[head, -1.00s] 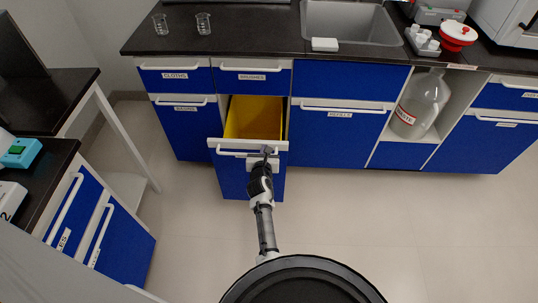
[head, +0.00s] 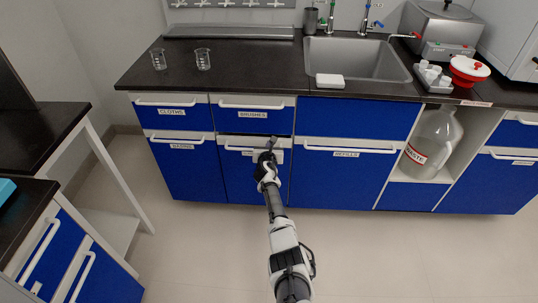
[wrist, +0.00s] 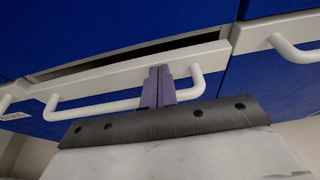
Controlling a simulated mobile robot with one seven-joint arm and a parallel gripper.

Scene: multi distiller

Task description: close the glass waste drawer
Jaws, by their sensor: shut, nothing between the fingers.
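The glass waste drawer (head: 240,182) is the blue front with a white top rail and handle below the BRUSHES drawer. It is almost fully in, and its yellow inside is hidden. A thin dark gap shows above its rail, also in the wrist view above the white rail (wrist: 110,72). My gripper (head: 272,146) is at the right part of this rail, its fingers shut and empty. In the wrist view my fingers (wrist: 158,84) point at the rail beside the white handle (wrist: 100,108), apparently touching the front. The drawer's label is partly hidden by my gripper.
The BRUSHES drawer (head: 252,118) above and the REFILLS cabinet (head: 340,180) to the right are shut. Two beakers, a sink (head: 355,65) and a white block are on the black counter. The floor in front is clear.

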